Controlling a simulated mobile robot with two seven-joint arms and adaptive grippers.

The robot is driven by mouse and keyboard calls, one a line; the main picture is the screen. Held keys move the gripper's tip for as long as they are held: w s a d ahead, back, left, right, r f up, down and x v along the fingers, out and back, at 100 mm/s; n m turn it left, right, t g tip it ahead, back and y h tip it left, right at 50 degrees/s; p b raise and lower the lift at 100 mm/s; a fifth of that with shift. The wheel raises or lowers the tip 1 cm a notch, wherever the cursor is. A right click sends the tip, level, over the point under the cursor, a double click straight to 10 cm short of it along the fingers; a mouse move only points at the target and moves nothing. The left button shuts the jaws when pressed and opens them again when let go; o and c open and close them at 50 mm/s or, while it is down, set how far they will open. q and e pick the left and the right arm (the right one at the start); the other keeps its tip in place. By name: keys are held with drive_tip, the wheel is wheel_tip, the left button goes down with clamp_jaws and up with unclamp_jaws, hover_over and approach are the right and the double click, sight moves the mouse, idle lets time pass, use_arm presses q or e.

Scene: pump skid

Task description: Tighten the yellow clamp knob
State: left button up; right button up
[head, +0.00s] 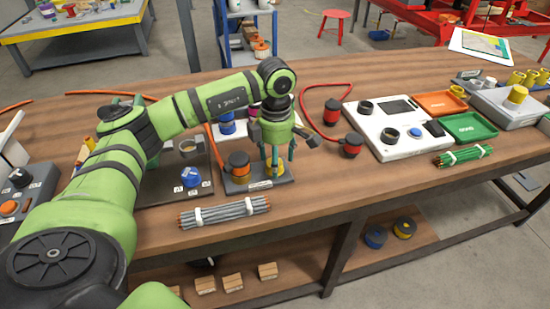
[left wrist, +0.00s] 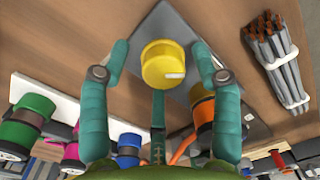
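The yellow clamp knob (left wrist: 162,66) is round with a pale mark on its side, and stands on a dark grey plate (left wrist: 165,18) in the left wrist view. My left gripper (left wrist: 160,50) is open, with teal fingers on both sides of the knob and gaps between. A third finger is below the knob. In the head view my left gripper (head: 277,170) points down over the small plate (head: 238,187); the knob is mostly hidden behind the fingers there. My right gripper is not in view.
An orange-and-black connector (head: 238,165) stands close left of the gripper; it also shows in the left wrist view (left wrist: 203,110). A tied cable bundle (head: 222,211) lies in front. A blue knob (head: 190,177) is to the left.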

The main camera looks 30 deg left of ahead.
use_arm(q)
drive_tip(key=shift+s, duration=0.1)
wheel_tip(320, 180, up, 12)
idle(0.5)
drive_tip(key=shift+a+f, duration=0.1)
drive_tip(key=shift+f, duration=0.05)
idle(0.4)
